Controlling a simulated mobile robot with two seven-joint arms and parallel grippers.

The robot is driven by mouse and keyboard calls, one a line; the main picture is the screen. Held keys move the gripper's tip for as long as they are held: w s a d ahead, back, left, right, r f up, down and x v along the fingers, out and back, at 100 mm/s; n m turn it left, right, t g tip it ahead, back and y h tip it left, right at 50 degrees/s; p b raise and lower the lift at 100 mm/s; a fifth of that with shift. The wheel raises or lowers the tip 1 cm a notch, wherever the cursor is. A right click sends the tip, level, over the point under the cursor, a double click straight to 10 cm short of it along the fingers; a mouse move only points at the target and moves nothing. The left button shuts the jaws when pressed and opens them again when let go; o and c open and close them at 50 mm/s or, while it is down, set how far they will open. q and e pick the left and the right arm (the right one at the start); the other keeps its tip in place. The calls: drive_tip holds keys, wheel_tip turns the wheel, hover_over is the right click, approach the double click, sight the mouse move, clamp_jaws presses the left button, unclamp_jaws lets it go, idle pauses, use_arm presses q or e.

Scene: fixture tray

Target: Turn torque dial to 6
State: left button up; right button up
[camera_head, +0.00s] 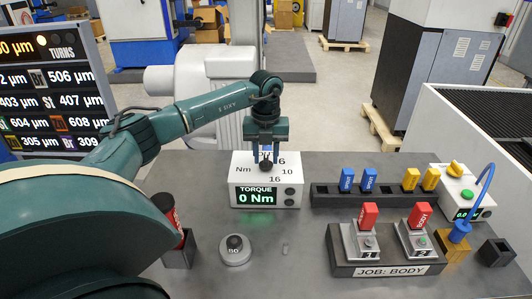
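The white torque box (240,198) stands on the grey table, with a green readout (257,197) showing TORQUE 0 Nm. The fingers hide most of that part and the dial's pointing direction. I cannot tell whether the fingers press on it. My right gripper is out of view.
A dark rack (325,198) with blue and yellow blocks stands right of the box. A JOB: BODY fixture (390,270) with red-topped clamps is in front. A round grey knob (235,250) and a red can (168,207) in a holder are near my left arm.

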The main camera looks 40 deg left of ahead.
use_arm(q)
drive_tip(key=shift+c, duration=0.5)
clamp_jaws()
drive_tip(key=shift+m, duration=0.3)
drive_tip(key=m, duration=0.4)
drive_tip(key=shift+m, duration=2.5)
drive_tip(key=shift+o, duration=0.5)
unclamp_jaws()
